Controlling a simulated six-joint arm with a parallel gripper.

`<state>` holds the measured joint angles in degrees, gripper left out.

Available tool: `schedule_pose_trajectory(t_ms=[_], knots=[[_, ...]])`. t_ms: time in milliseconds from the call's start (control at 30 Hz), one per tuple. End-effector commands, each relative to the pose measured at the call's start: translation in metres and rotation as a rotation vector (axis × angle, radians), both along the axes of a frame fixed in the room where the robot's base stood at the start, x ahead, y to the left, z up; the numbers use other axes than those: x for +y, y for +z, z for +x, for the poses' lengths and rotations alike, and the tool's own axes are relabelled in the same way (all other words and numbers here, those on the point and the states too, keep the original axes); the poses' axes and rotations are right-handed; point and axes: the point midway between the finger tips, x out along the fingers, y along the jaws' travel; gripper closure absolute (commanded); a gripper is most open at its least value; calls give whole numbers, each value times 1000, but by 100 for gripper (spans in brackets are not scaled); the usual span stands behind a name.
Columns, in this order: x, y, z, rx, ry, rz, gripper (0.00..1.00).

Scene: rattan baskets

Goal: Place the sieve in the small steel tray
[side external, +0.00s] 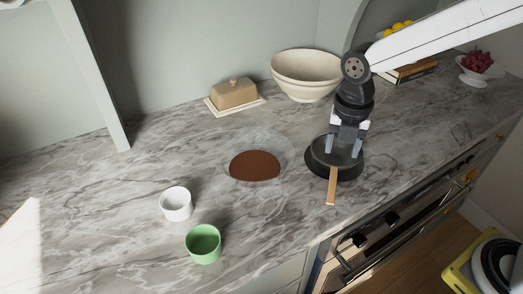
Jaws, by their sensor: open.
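A dark, round, shallow utensil with a straight wooden handle (332,186) lies below my gripper. It may be the sieve, but I cannot tell whether it has mesh. Its handle points to the front. A wider black round thing (349,174) shows under and beside it; I cannot tell what it is. My gripper (343,149) is open and points down, its fingertips over the utensil's round part. I cannot tell whether they touch it. I cannot make out a small steel tray in this view.
A clear bowl with brown contents (255,166) stands left of my gripper. A white cup (175,204) and a green cup (203,244) stand in front. A butter dish (235,94) and a cream bowl (306,72) stand at the back. The left counter is clear.

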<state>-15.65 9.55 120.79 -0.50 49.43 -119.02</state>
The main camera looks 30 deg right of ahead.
Motion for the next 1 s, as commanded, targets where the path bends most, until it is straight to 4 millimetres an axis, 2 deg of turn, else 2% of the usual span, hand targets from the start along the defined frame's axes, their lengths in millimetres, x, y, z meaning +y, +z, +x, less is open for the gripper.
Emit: schedule_pose_trajectory(t_ms=[200, 367, 567, 1000], knots=[[-2, -1, -1, -2, -29, 1, 39], [-8, -5, -3, -13, -147, 6, 39], [-21, -12, -9, -39, -436, 21, 39], [-56, -32, -30, -96, -1226, 94, 39]])
